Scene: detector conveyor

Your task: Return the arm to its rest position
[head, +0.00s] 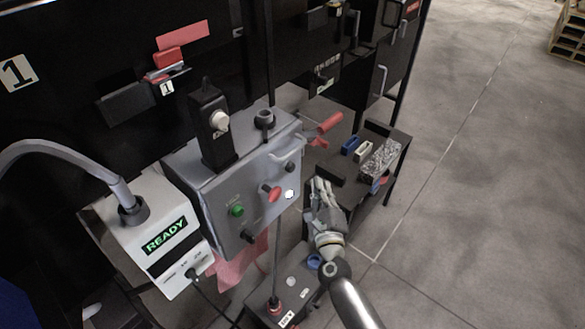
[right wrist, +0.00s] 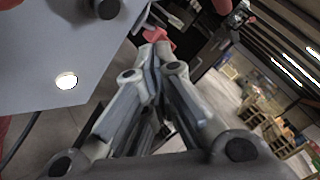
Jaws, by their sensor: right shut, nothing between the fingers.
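My right gripper (head: 322,190) is in front of the grey control box, at its right side, in the head view. Its arm comes in from the bottom. In the right wrist view its fingers (right wrist: 158,52) meet at the tips with nothing between them. The grey control box (head: 222,190) has a green button (head: 236,210), a red knob (head: 271,193) and a lit white lamp (head: 289,194). The lamp also shows at the left of the right wrist view (right wrist: 66,81). My left gripper is not in the head view.
A white unit reading READY (head: 166,236) stands left of the control box. A low black bench (head: 396,137) with small blocks and a speckled block (head: 380,160) is right of my gripper. A red handle (head: 329,123) sticks out behind it.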

